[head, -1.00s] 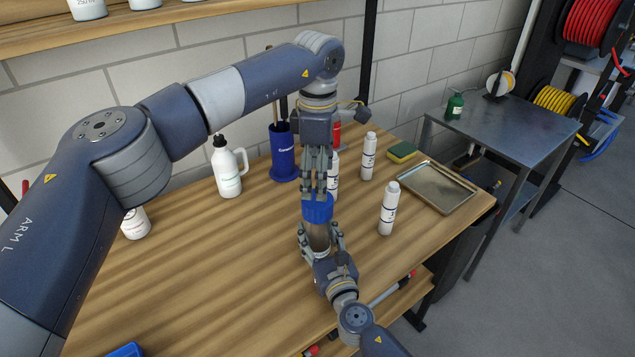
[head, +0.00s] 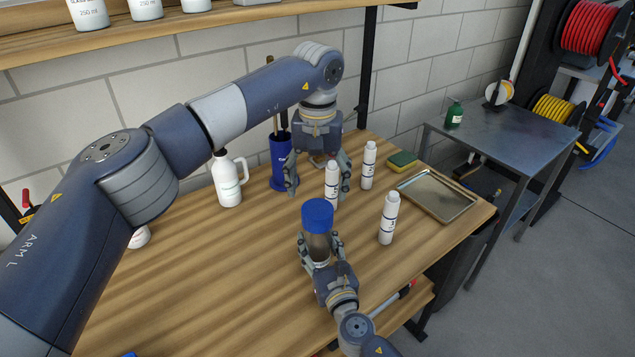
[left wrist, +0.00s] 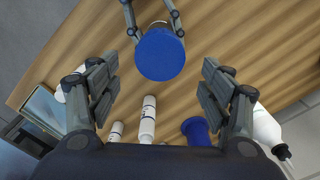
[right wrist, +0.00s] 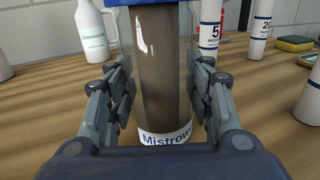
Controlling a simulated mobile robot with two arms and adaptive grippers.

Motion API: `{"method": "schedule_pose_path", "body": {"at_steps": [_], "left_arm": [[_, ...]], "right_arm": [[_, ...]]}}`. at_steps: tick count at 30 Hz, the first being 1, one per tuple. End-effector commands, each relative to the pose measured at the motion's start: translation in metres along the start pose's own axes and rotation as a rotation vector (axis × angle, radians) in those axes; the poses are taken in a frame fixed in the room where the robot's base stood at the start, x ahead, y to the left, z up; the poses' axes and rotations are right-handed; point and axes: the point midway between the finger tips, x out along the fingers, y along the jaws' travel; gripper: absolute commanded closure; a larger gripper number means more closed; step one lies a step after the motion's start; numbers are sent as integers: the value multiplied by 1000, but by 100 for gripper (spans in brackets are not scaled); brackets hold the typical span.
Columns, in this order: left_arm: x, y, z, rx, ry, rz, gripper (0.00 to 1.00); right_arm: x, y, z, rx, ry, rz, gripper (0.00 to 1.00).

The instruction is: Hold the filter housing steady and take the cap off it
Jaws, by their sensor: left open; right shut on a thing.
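The filter housing (head: 317,246) is a clear brownish cylinder standing upright, with a white label at its lower end in the right wrist view (right wrist: 163,75). Its wide blue cap (head: 318,214) sits on top and also shows in the left wrist view (left wrist: 161,54). My right gripper (head: 318,255) is shut around the housing's body, with a finger on each side. My left gripper (head: 318,188) is open and empty, fingers spread wide, above and behind the cap and apart from it. The housing's base is hidden by my right gripper in the head view.
Several white cartridges stand behind and right, one nearer (head: 388,218). A white jug (head: 227,180) and blue holder (head: 281,160) stand at the back left. A metal tray (head: 437,197) and a sponge (head: 403,160) lie right. The wooden bench (head: 200,280) is clear at left.

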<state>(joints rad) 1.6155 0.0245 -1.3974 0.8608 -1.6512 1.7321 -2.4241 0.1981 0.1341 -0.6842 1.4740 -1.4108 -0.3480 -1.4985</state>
Motion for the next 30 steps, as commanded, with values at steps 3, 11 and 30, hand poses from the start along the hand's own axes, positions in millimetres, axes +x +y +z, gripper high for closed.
{"method": "schedule_pose_path", "body": {"at_steps": [3, 11, 30], "left_arm": [[4, 0, 0, 38, -1, 0, 28], [38, 0, 0, 43, -3, 0, 28], [80, 0, 0, 41, 0, 0, 28]], "right_arm": [[0, 0, -1, 0, 1, 0, 100], [0, 0, -1, 0, 2, 0, 100], [0, 0, -1, 0, 2, 0, 100]]}}
